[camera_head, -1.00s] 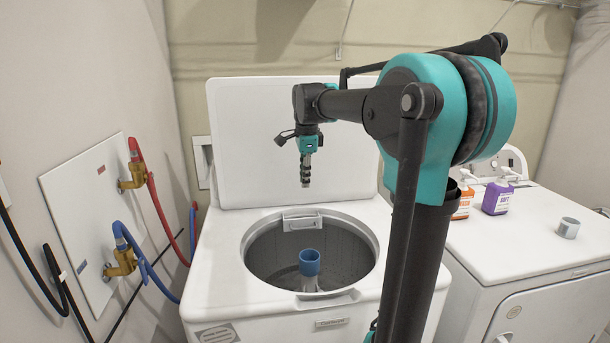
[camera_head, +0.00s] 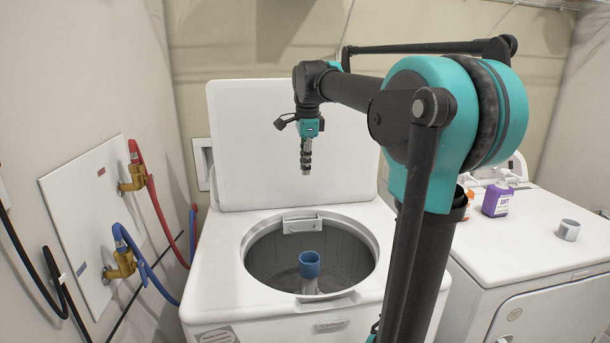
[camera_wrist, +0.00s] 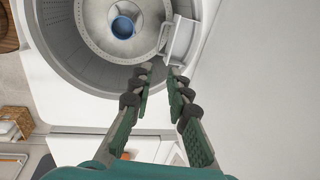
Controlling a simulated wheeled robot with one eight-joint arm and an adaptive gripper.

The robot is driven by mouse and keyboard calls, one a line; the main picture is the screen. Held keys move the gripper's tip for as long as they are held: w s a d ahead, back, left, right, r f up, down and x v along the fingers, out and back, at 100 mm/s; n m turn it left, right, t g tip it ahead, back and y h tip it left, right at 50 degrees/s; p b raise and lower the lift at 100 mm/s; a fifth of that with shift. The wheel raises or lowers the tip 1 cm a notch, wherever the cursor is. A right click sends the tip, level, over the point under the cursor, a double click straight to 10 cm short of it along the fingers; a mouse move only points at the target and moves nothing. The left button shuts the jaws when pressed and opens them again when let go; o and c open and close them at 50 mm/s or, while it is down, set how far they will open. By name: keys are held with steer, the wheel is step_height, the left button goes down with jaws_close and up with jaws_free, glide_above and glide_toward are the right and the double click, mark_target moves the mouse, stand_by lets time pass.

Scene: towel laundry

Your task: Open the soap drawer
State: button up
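The soap drawer (camera_head: 302,224) is a small white box-like piece at the back rim of the washer's round tub opening. In the wrist view the soap drawer (camera_wrist: 179,41) lies just beyond my fingertips, slightly right of centre. I cannot tell whether it is pulled out. My gripper (camera_head: 306,171) hangs pointing down above the drawer, in front of the raised white lid (camera_head: 255,135). In the wrist view my gripper (camera_wrist: 160,70) has its two fingers apart with nothing between them. It appears clear of the drawer.
The washer (camera_head: 225,285) is open, with a blue-topped agitator (camera_head: 310,264) in its tub. Red (camera_head: 160,215) and blue (camera_head: 145,267) hoses run along the left wall. A dryer (camera_head: 530,240) at right carries a purple bottle (camera_head: 497,200), a partly hidden orange bottle and a metal cup (camera_head: 569,230).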

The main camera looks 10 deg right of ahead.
step_height(320, 180, up, 8)
steer(key=s, duration=0.1)
steer(key=shift+s+f, duration=0.25)
